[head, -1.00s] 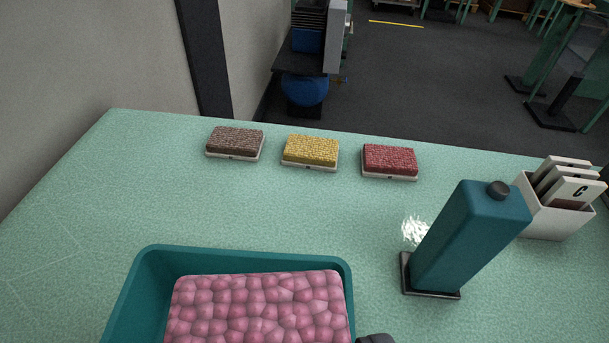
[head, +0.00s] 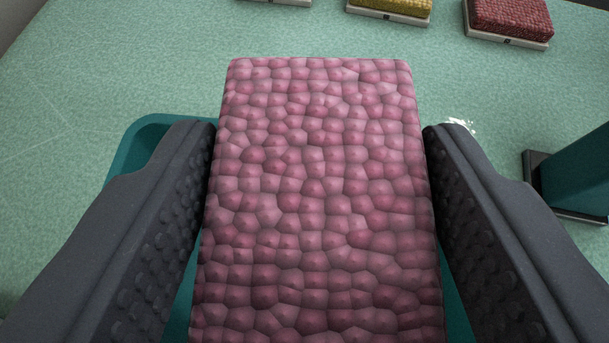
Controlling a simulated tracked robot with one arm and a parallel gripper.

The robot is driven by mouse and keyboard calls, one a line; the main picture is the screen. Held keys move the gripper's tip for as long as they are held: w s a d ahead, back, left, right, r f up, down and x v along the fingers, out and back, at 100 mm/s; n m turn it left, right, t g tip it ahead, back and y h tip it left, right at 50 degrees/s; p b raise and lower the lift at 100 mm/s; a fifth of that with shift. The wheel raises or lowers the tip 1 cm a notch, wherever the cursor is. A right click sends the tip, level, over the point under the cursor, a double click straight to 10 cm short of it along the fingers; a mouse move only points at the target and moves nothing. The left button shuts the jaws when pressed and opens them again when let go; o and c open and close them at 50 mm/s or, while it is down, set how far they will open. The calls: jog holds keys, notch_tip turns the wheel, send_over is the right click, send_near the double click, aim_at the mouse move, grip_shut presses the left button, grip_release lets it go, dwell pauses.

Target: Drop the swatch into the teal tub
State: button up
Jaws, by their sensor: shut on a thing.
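The swatch is a pink, pebbly slab (head: 320,220), and it fills the middle of the head view. My gripper (head: 322,128) is shut on it, with a dark ridged finger against each long side. The teal tub (head: 150,140) is behind and below the swatch. Its far left corner and rim show beside the left finger, and slivers of teal show along both sides of the swatch. The swatch and fingers hide most of the tub. I cannot tell how high the swatch is above the tub floor.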

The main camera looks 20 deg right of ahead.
aim_at(320, 253)
jog(key=shift+f+b, duration=1.8)
jog(key=shift+f, duration=0.9)
jog(key=o, duration=1)
jog(key=shift+o, duration=0.2)
jog(key=shift+s+r, duration=0.1)
jog(key=shift+s, duration=0.05)
jog(key=p+v, duration=0.2)
jog(key=v, duration=1.1)
jog(key=shift+s, duration=0.3)
jog(key=shift+a, duration=0.1)
